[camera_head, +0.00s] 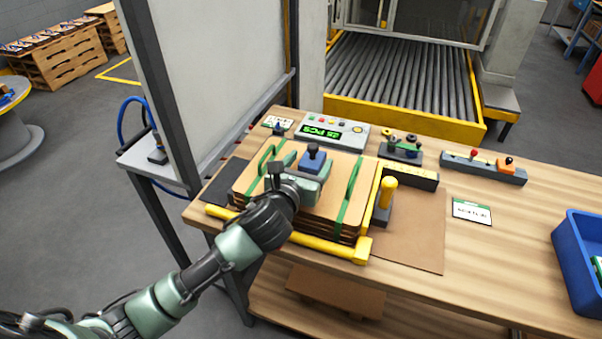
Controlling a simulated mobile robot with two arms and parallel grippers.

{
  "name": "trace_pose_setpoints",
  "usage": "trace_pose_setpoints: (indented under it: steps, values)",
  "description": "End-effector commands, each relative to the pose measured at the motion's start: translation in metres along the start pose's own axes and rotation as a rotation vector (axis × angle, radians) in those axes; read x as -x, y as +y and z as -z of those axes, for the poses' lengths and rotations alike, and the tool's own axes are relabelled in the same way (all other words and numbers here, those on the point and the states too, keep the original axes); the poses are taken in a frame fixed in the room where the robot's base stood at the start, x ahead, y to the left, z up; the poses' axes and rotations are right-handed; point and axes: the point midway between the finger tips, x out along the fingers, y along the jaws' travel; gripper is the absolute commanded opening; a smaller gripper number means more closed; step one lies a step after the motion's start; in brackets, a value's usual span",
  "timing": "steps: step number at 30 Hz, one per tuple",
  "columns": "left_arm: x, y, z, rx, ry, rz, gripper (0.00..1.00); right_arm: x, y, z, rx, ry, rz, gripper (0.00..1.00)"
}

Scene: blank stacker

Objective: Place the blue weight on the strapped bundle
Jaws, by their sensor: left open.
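The blue weight (313,158), a block with a dark knob on top, is on or just over the top of the strapped bundle (320,206), near its middle. The bundle is a stack of brown sheets with two green straps, one on each side of the weight. My left gripper (300,180) is open at the weight, with its fingers beside or around it. The gripper and wrist hide the weight's lower near side, so I cannot tell whether the fingers touch it. My right gripper is not in view.
A yellow frame (317,247) runs along the bundle's front edge, and a yellow-handled post (386,196) stands at its right. A display box (331,132) stands behind. A blue bin (575,262) is at the far right. The wooden table right of the bundle is mostly clear.

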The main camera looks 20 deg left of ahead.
Motion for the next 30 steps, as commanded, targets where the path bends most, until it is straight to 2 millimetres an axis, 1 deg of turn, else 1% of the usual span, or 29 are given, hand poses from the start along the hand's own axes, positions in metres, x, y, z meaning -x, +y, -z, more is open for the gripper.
trace_pose_setpoints:
  steps: [9,12,15,18,21,30]
  values:
    - [0.067,0.0,0.001,-0.002,0.001,0.002,0.69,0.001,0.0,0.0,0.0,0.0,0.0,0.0]
    - [0.086,0.0,0.001,-0.001,0.002,0.002,0.69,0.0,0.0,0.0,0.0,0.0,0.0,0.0]
    - [0.099,0.0,0.001,0.0,0.002,0.002,0.69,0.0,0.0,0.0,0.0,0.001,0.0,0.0]
    - [0.108,0.0,0.0,0.0,0.0,0.001,0.69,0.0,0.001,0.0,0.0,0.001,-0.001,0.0]
    - [0.111,0.0,0.0,0.0,0.0,0.0,0.69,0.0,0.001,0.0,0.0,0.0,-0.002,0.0]
    - [0.112,0.0,0.0,0.0,0.0,0.0,0.69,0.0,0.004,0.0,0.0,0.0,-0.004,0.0]
